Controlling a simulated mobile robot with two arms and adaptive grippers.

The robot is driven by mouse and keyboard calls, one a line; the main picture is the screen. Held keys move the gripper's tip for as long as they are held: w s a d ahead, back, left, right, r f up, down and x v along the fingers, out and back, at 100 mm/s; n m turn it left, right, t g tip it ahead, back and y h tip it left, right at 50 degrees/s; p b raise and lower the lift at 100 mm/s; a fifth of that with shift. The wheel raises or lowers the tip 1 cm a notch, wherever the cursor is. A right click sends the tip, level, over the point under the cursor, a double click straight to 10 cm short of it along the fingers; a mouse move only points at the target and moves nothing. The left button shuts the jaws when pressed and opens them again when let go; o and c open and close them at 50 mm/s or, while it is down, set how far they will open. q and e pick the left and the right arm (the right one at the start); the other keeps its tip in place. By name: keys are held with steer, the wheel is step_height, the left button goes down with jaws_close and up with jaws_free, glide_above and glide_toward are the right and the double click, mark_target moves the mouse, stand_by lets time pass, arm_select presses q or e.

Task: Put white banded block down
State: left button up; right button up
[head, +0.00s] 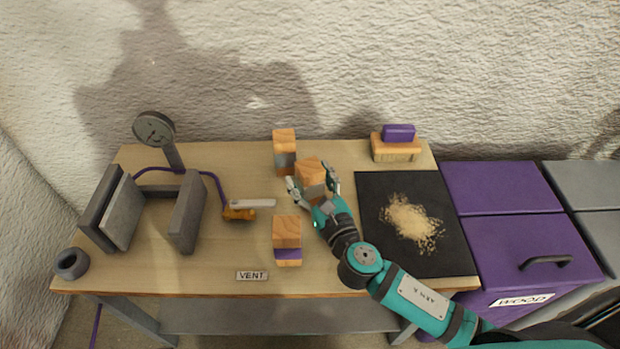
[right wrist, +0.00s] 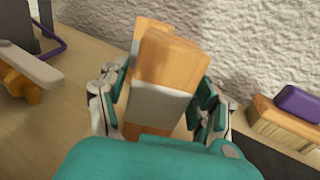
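The white banded block (right wrist: 160,103) is wooden with a pale band around its middle. My left gripper is not in view.
A grey banded block (head: 285,158) stands just behind left, a purple banded block (head: 287,240) in front. Left are grey plates (head: 187,212) and an orange-handled tool (head: 239,213).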

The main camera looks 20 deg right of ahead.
mark_target(315, 188)
steer(key=shift+r, duration=0.1)
steer(key=shift+s, duration=0.25)
steer(key=s, duration=0.4)
steer(key=s+d, duration=0.1)
steer(key=s, duration=0.2)
steer(key=shift+s, duration=0.1)
steer(key=s, duration=0.3)
steer(key=shift+s+d, duration=0.15)
steer(key=shift+s, duration=0.1)
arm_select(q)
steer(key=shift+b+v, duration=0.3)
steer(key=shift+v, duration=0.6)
arm_select(e)
steer(key=shift+s, duration=0.4)
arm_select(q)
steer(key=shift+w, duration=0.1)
